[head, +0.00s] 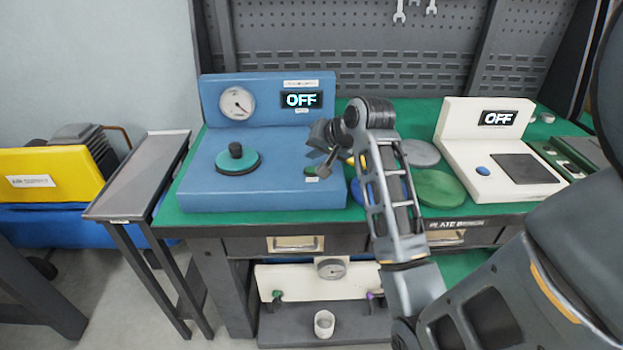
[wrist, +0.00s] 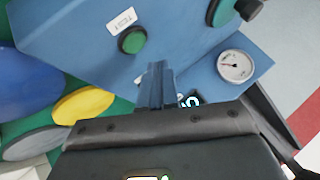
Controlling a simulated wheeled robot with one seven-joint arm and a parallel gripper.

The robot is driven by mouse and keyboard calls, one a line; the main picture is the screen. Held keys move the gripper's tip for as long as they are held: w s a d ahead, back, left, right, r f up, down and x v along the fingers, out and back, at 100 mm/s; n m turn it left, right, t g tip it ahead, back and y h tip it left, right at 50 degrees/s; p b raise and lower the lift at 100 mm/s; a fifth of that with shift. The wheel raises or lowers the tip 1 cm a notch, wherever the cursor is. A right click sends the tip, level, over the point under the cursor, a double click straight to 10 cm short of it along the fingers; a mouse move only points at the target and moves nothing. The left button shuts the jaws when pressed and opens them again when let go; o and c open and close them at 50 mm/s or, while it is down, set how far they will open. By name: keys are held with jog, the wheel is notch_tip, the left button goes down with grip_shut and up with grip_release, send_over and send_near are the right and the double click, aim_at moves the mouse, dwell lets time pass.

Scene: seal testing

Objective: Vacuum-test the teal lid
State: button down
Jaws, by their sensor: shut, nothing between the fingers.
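The teal lid (head: 237,163), a round disc with a black knob, lies on top of the blue tester (head: 205,190). Part of its edge and knob also show at the top of the wrist view (wrist: 222,12). The tester has a dial gauge (head: 237,102) and a display (head: 302,100) reading OFF. A green button (wrist: 131,40) beside a TEST label (wrist: 122,20) is on the tester's top; in the head view the button (head: 311,169) is close to my gripper. My gripper (wrist: 158,72) is shut and empty, above the tester, with the button just ahead of its fingertips in the wrist view.
Blue (head: 357,192), yellow (wrist: 84,104), green (head: 438,188) and grey (head: 420,152) discs lie right of the tester, partly behind my arm. A white device (head: 465,125) reading OFF stands further right. A narrow grey side table (head: 150,170) and a yellow machine (head: 50,172) are left.

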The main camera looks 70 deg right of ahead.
jog(key=shift+f, duration=0.75)
dwell(1.5)
jog(key=shift+f, duration=0.4)
jog(key=shift+f, duration=0.4)
dwell(0.6)
jog(key=shift+r, duration=0.15)
jog(key=shift+r+p, duration=0.7)
jog(key=shift+p, duration=0.35)
notch_tip(320, 180, up, 5)
jog(key=p, duration=0.5)
